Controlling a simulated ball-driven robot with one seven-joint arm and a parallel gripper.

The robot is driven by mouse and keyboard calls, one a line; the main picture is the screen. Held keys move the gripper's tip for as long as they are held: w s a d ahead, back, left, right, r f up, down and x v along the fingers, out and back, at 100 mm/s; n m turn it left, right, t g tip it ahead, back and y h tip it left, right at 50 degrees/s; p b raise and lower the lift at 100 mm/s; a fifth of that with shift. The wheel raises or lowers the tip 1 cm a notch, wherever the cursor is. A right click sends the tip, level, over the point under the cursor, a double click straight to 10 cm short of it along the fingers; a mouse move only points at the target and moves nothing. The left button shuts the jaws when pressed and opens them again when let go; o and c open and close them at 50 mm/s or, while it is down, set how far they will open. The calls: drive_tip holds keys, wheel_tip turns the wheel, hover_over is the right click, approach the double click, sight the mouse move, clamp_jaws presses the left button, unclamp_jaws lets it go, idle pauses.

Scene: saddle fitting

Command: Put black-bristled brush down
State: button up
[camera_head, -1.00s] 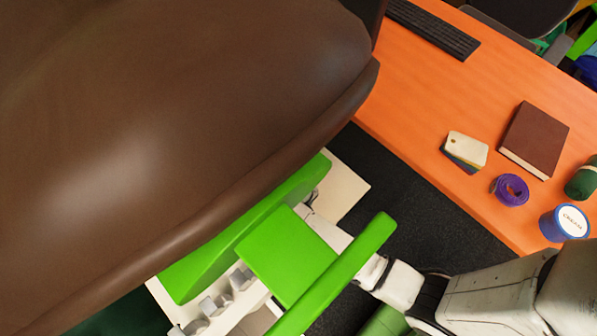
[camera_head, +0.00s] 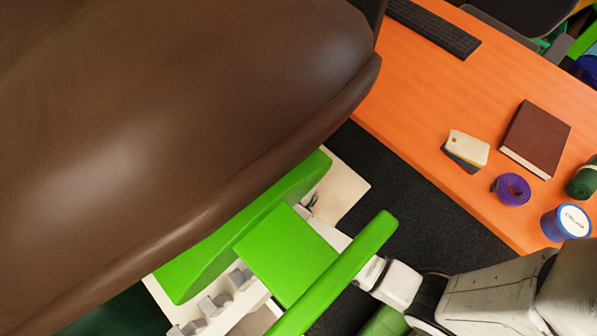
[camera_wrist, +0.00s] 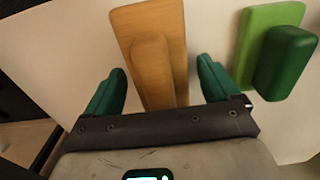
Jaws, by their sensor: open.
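In the wrist view a tan wooden brush (camera_wrist: 177,22) with a raised wooden grip appears to lie on a pale surface (camera_wrist: 75,38). Its bristles are hidden, so their colour cannot be told. My gripper (camera_wrist: 160,66) is open, with one green finger on each side of the grip and a visible gap on both sides. A green brush-like piece (camera_wrist: 284,62) with a darker green grip lies to the right, beside the right finger. In the head view the gripper and the brush are hidden.
A large brown saddle (camera_head: 170,130) fills the left of the head view. A green frame (camera_head: 288,255) stands in front of my arm. The orange table (camera_head: 420,110) holds a keyboard, book (camera_head: 536,138), tags (camera_head: 468,148), purple roll (camera_head: 512,188) and tub (camera_head: 566,222).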

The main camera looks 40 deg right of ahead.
wheel_tip(320, 180, up, 12)
drive_tip(key=shift+f+p, duration=0.1)
drive_tip(key=shift+p, duration=0.7)
drive_tip(key=s+d+r+t, duration=0.1)
drive_tip(key=s+d+r, duration=0.3)
drive_tip(key=s+d, duration=0.4)
drive_tip(key=s, duration=0.3)
drive_tip(key=shift+o, duration=0.3)
